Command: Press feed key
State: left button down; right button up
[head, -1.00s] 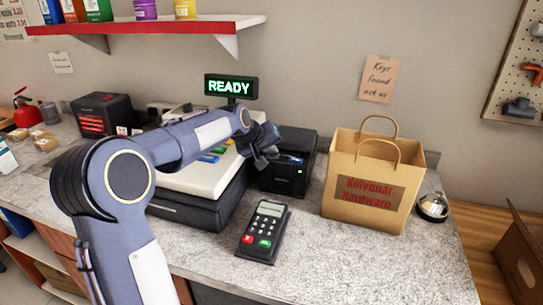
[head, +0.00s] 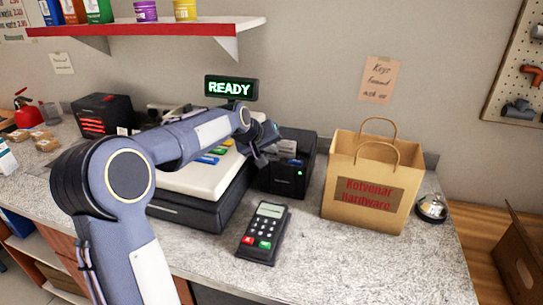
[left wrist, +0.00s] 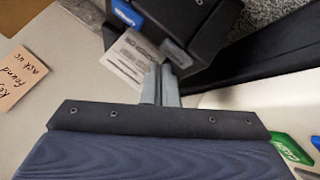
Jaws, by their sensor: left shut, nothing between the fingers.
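The black receipt printer (head: 288,182) stands on the counter right of the cash register. A blue key (left wrist: 127,12) with pale lettering I cannot read shows on it at the top of the left wrist view. A printed paper strip (left wrist: 135,58) sticks out of the printer, and it also shows in the head view (head: 284,148). My left gripper (head: 268,153) is over the printer's left side. In the left wrist view its fingers (left wrist: 165,72) are together and empty, beside the paper and below the blue key. Contact with the printer cannot be told. My right gripper is out of view.
The cash register (head: 190,212) is under my left forearm, with a READY display (head: 231,88) behind. A card terminal (head: 263,230) lies in front of the printer. A paper bag (head: 350,205) and a bell (head: 432,207) are to the right. The front counter is mostly clear.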

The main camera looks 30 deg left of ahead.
pick_arm(q)
jog(key=shift+r, duration=0.1)
notch_tip(320, 180, up, 6)
jog(key=p, duration=0.5)
dwell(0.6)
